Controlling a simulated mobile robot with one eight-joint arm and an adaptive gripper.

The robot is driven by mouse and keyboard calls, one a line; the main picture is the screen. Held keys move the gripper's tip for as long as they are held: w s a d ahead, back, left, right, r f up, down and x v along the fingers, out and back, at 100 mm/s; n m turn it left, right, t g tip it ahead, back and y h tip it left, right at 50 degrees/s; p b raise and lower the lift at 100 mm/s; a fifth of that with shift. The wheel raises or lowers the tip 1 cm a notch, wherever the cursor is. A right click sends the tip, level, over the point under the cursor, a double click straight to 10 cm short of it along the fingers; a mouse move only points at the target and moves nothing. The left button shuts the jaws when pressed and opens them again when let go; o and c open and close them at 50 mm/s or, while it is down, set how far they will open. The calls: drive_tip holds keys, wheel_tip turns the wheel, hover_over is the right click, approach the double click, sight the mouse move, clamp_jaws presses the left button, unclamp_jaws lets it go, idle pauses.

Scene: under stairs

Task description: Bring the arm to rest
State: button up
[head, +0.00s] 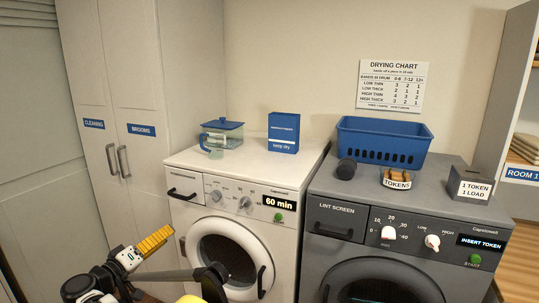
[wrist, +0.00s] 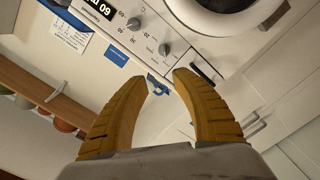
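My gripper (head: 163,233) shows at the lower left of the head view, with its yellow ribbed fingers raised in front of the white washer (head: 193,215). In the wrist view my gripper (wrist: 162,75) has its two curved yellow fingers spread, with a clear gap between the tips. Nothing is held between them. The wrist view looks past the fingers to the washer's control panel (wrist: 150,35), which appears upside down. My dark arm links cross the bottom of the head view and hide part of the washer's lower front.
The grey dryer (head: 340,200) stands right of the washer, carrying a blue basket (head: 383,143), a tokens bowl (head: 397,178) and a token box (head: 468,184). A lidded container (head: 222,134) and a blue box (head: 284,132) stand on the washer. Tall cupboards (head: 130,90) stand left.

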drive_tip(key=w+d+r+g, duration=0.2)
drive_tip(key=w+d+r, duration=0.1)
drive_tip(key=d, duration=0.6)
drive_tip(key=w+d+r+g, duration=0.2)
drive_tip(key=d+r, duration=0.1)
drive_tip(key=d, duration=0.6)
drive_tip(key=s+d+r+m+g+y, duration=0.1)
drive_tip(key=s+d+g, duration=0.1)
drive_tip(key=d, duration=0.6)
drive_tip(key=s+d+r+m+g, duration=0.1)
drive_tip(key=s+d+r, duration=0.15)
drive_tip(key=d, duration=0.45)
drive_tip(key=s+d+f+m+g+y, duration=0.1)
drive_tip(key=s+d+f+g+y, duration=0.15)
drive_tip(key=s+d, duration=1.15)
drive_tip(key=s+d+f+m+y, duration=0.1)
drive_tip(key=s+d+f, duration=0.1)
drive_tip(key=s, duration=0.6)
drive_tip(key=s+d+f+m+y, duration=0.1)
drive_tip(key=s+f+y, duration=0.1)
drive_tip(key=s, duration=0.6)
drive_tip(key=shift+d+f+m, duration=0.3)
drive_tip(key=shift+d+f, duration=0.05)
drive_tip(key=shift+f, duration=0.4)
